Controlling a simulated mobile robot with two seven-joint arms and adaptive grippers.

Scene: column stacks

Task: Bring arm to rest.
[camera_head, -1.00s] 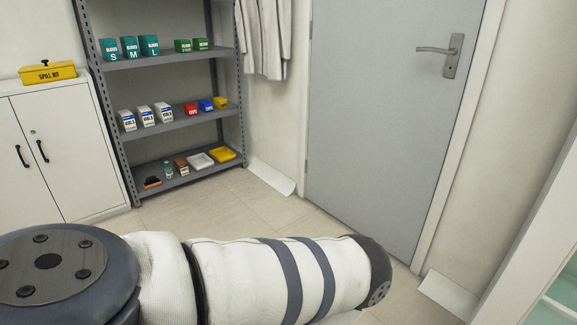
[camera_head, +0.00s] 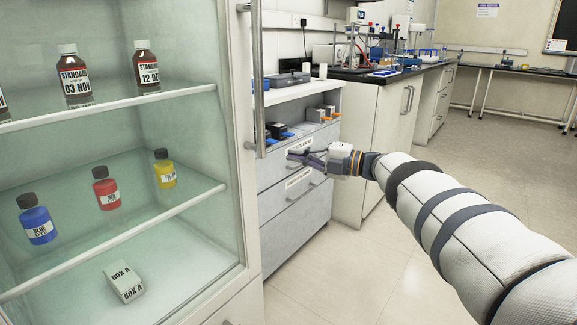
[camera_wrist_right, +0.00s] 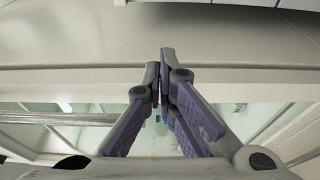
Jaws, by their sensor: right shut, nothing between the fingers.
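My right arm (camera_head: 455,220) reaches in from the lower right of the head view. Its gripper (camera_head: 292,155) hangs in front of the grey drawer unit, right of the glass cabinet. In the right wrist view the fingers (camera_wrist_right: 163,75) meet at their tips, shut with nothing between them. A pale panel lies beyond the fingertips there, with glass below it. Whether the gripper touches anything cannot be told. My left gripper is not in view.
A glass-fronted cabinet (camera_head: 243,225) with bottles and a small white box (camera_head: 124,282) fills the left. The drawer unit (camera_head: 298,225) stands beside it. A lab bench (camera_head: 385,125) with equipment is behind. Open floor (camera_head: 350,275) lies below the arm.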

